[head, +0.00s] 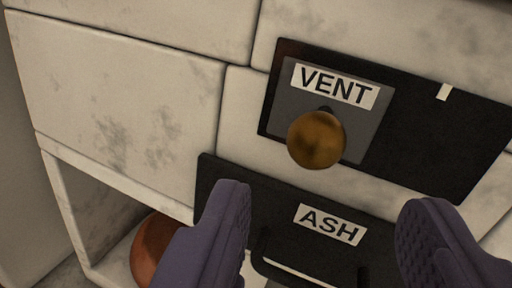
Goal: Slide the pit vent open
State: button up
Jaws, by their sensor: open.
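The pit vent is a dark recessed plate (440,150) on the white stone front. A grey slider (287,95) labelled VENT sits at the plate's left end. Its round brass knob (316,140) sticks out below the label. A small white mark (444,92) is on the plate's upper edge, right of the slider. My gripper (325,208) is open and empty, with two purple fingers low in the picture. The knob appears above the gap between the fingertips, nearer the left one. The fingers do not appear to touch it.
A black panel (279,208) labelled ASH (330,225) with a dark handle (300,276) is just below the vent, behind my fingers. A reddish-brown rounded object (152,245) sits in an open niche at lower left, partly hidden by my left finger.

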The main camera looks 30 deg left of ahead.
aim_at(317, 161)
jog(key=b+x, duration=0.3)
jog(key=x, duration=0.5)
jog(key=shift+s+a, duration=0.1)
grip_shut()
